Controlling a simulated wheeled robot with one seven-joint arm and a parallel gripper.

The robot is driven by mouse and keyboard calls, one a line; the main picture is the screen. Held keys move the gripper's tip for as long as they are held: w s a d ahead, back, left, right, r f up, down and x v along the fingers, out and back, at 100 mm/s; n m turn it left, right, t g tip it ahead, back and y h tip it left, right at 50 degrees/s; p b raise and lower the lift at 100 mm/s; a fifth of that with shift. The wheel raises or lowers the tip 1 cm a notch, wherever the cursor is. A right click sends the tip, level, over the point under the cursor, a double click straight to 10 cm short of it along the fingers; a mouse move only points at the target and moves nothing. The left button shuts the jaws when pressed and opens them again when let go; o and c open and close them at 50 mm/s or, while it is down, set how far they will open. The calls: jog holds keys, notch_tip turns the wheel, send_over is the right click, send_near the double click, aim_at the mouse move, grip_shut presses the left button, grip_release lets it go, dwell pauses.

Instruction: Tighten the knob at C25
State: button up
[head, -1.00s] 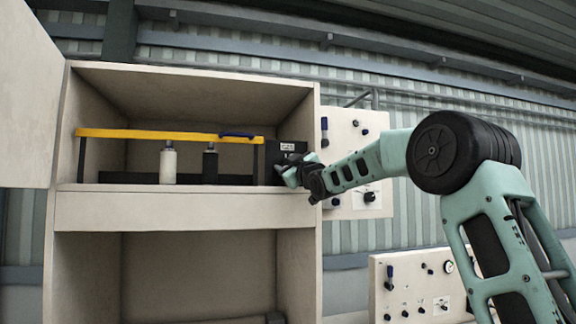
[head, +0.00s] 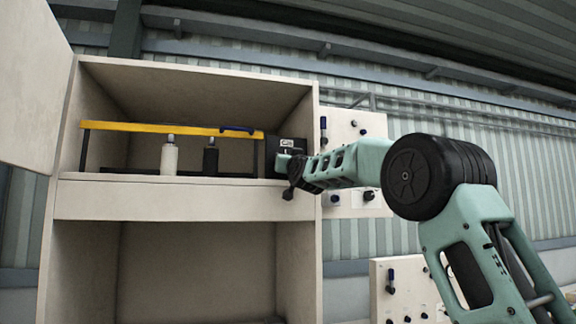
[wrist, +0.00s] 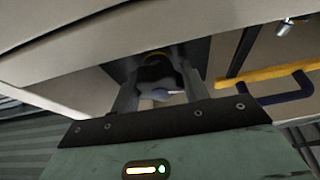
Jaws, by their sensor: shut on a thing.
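A black box (head: 270,158) with a small pale label plate (head: 287,143) stands at the right end of the cabinet's upper compartment. The plate's text is too small to read surely. My gripper (wrist: 157,84) is shut on a dark knob (wrist: 158,74) in the wrist view, with one finger on each side of it. A bit of yellow-orange shows just behind the knob. In the head view my gripper (head: 286,170) is in front of the box, below the plate, and hides the knob there.
A yellow bar (head: 170,128) with a blue handle (head: 238,129) runs across the compartment. A white bottle (head: 169,158) and a black bottle (head: 210,158) stand behind or under it. The cabinet's right side wall (head: 312,110) is close to my arm. Panels with knobs (head: 345,125) hang to the right.

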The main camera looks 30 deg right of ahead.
jog(key=m+g+h+p, duration=0.1)
jog(key=m+h+p, duration=0.1)
jog(key=m, duration=0.3)
jog(key=shift+r+m, duration=0.1)
jog(key=shift+m, duration=0.2)
jog(key=m+g+h+p, duration=0.1)
jog(key=m, duration=0.2)
jog(key=m+g+h+p, duration=0.1)
jog(key=m+p, duration=0.1)
jog(key=m, duration=0.1)
jog(key=shift+d+g+h+p, duration=0.15)
jog(key=shift+g+h+p, duration=0.15)
jog(key=m+g+p, duration=0.1)
jog(key=m, duration=0.1)
jog(key=m+g+p, duration=0.1)
jog(key=m, duration=0.2)
jog(key=shift+d+f+h+p, duration=0.1)
jog(key=shift+f+h+p, duration=0.1)
jog(key=shift+h+p, duration=0.2)
jog(key=shift+s+f+m+g+p, duration=0.15)
jog(key=shift+m+g+p, duration=0.35)
jog(key=shift+m, duration=0.4)
jog(key=shift+d+f, duration=0.1)
jog(key=shift+f, duration=0.05)
jog(key=o, duration=1)
jog(key=shift+s, duration=0.1)
